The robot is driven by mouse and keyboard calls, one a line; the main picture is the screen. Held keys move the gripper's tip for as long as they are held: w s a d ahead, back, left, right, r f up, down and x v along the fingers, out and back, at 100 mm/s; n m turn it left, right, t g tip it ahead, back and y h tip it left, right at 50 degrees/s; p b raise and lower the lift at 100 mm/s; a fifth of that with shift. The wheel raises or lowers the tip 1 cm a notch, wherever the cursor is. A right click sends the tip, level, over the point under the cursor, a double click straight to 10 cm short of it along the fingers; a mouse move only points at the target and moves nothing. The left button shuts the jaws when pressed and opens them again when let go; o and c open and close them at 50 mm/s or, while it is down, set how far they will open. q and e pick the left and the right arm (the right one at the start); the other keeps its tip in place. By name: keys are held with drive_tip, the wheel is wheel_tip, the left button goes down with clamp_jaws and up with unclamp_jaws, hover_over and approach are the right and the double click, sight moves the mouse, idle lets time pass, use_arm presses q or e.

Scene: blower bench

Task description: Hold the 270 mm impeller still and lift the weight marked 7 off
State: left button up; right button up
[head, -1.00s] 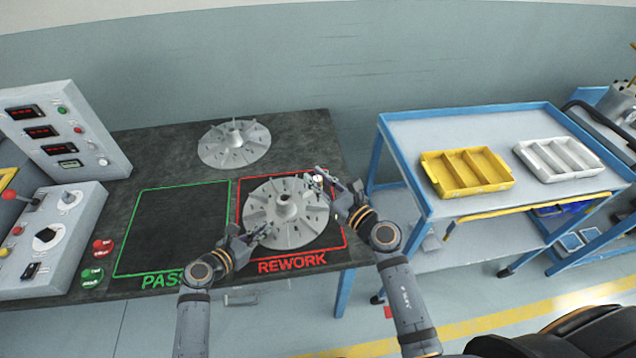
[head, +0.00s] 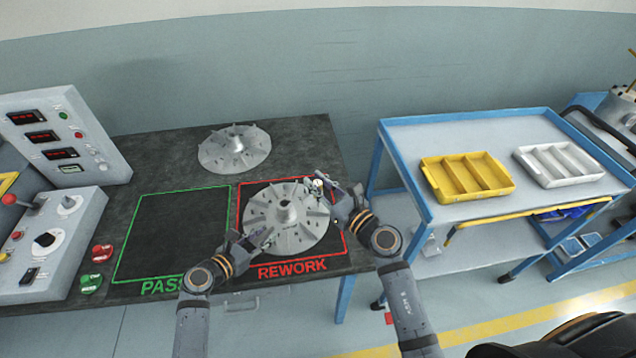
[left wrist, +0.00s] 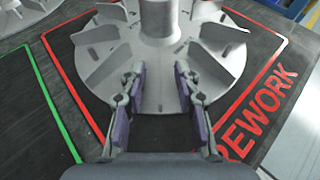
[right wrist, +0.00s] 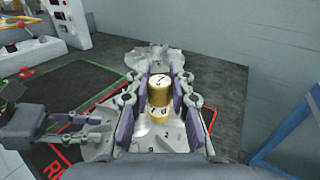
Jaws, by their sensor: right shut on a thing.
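The impeller (head: 286,230), a grey finned disc with a central hub, lies in the red REWORK square; its vanes and hub also show in the left wrist view (left wrist: 160,60). My left gripper (head: 268,236) is at its near rim. In the left wrist view, its fingers (left wrist: 158,78) are apart, with the disc's near edge between and beyond the tips. The brass weight marked 7 (right wrist: 158,90) is between the fingers of my right gripper (right wrist: 160,80), which is shut on it above the impeller's far right rim (head: 318,186). I cannot tell whether it touches the disc.
A second grey impeller (head: 235,148) sits at the back of the dark bench. The green PASS square (head: 172,238) is empty. Control boxes (head: 55,240) stand at the left. A blue cart (head: 400,140) at the right holds a yellow tray (head: 432,176) and a white tray (head: 526,160).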

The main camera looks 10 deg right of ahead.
use_arm(q)
drive_tip(key=v, duration=1.2)
